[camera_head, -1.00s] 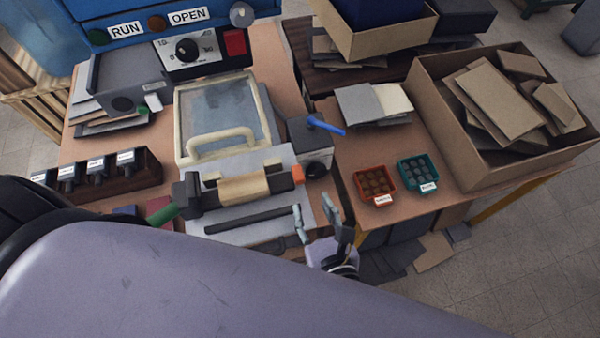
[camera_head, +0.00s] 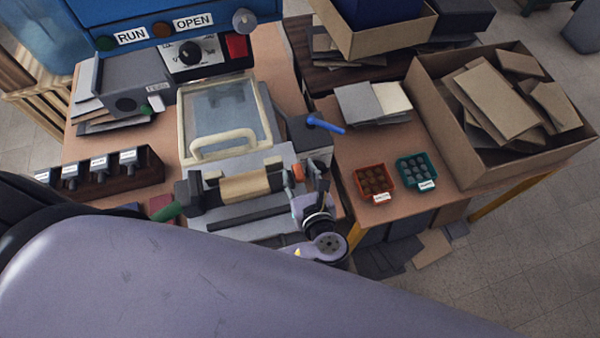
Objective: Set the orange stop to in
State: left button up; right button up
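The orange stop (camera_head: 299,173) is a small block at the right end of the bar (camera_head: 244,186) with a tan middle, at the front of the blue press. Its far side and exact position along the bar are hard to tell. My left gripper (camera_head: 306,178) is at the stop, with one finger to its left and the other to its right. A gap shows between the right finger and the stop, so the gripper looks open. Whether the left finger touches the stop cannot be told. My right gripper is not in view.
A dark block with a blue lever (camera_head: 326,124) stands just behind my gripper. The glazed cover (camera_head: 222,112) with its cream handle lies behind the bar. An orange tray (camera_head: 361,190) and a teal tray (camera_head: 402,181) are to the right, before a large cardboard box (camera_head: 438,130).

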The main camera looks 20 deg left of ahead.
pick_arm(q)
grip_shut()
dwell(0.7)
